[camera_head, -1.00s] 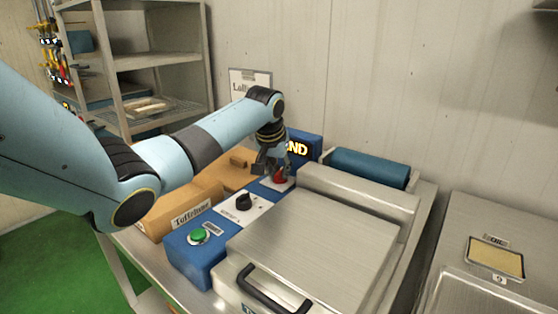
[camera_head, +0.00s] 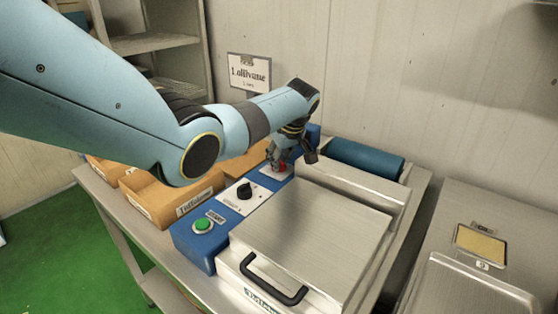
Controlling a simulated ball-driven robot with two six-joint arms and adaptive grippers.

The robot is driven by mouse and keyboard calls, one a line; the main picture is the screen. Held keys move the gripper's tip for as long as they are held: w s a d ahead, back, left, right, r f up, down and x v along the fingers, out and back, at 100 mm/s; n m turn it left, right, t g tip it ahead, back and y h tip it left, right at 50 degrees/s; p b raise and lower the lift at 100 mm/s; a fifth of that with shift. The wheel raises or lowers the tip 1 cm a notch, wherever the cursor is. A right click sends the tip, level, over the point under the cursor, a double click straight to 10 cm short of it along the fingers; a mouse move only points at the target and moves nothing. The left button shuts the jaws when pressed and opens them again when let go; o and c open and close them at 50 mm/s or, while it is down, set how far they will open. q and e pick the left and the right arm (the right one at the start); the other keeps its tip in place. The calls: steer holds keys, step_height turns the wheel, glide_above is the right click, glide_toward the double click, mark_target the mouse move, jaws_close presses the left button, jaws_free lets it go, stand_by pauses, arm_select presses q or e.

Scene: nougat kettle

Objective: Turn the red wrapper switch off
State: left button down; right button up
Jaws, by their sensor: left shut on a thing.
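The red wrapper switch (camera_head: 282,169) sits on a white plate at the far end of the blue control box (camera_head: 196,247), partly hidden by my fingers. My left gripper (camera_head: 281,162) reaches down onto it from above and is shut on it. The switch's exact turn position is too small to tell. My right gripper is not in view.
A black knob (camera_head: 244,190) and a green button (camera_head: 203,225) sit on the same box. A steel lid with a black handle (camera_head: 272,281) lies to the right. A blue roll (camera_head: 365,159) lies behind it. Cardboard boxes (camera_head: 172,198) stand at left.

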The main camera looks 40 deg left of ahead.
arm_select(q)
steer(key=shift+w+n+g+b, duration=0.1)
steer(key=shift+n+g+b, duration=0.9)
steer(key=shift+n, duration=0.9)
steer(key=c, duration=1.3)
jaws_free()
steer(key=shift+c, duration=0.2)
steer(key=shift+r, duration=0.15)
steer(key=v, duration=1.1)
steer(key=shift+d+r, duration=0.25)
steer(key=shift+r, duration=0.05)
steer(key=shift+f, duration=0.1)
